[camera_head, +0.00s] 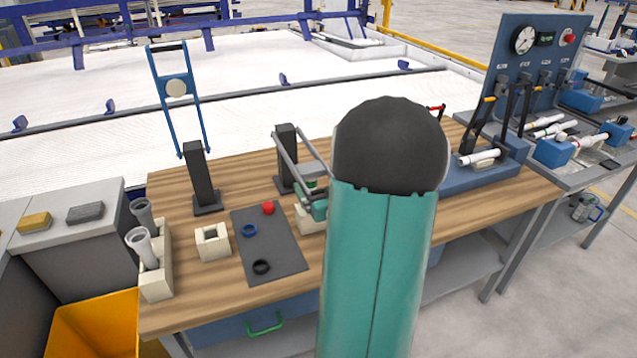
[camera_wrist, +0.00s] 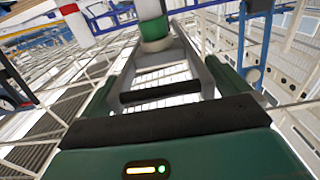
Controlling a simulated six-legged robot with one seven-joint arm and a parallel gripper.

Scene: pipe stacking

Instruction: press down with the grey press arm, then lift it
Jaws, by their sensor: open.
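The grey press arm (camera_head: 287,159) is a two-bar frame slanting down toward me from a black post (camera_head: 288,143) on the bench. In the wrist view, its grey bars (camera_wrist: 197,62) and black cross handle (camera_wrist: 160,92) lie between the fingers of my open green gripper (camera_wrist: 168,66). I cannot tell whether the handle touches the fingers. In the head view, my gripper (camera_head: 318,207) is at the lower end of the press arm, partly hidden by my own arm. A white pipe with a green band (camera_wrist: 155,28) shows beyond the handle. A beige block (camera_head: 306,222) sits below.
A blue press arm (camera_head: 163,98) stands raised to the left. A blue gauge panel (camera_head: 497,55) stands at right.

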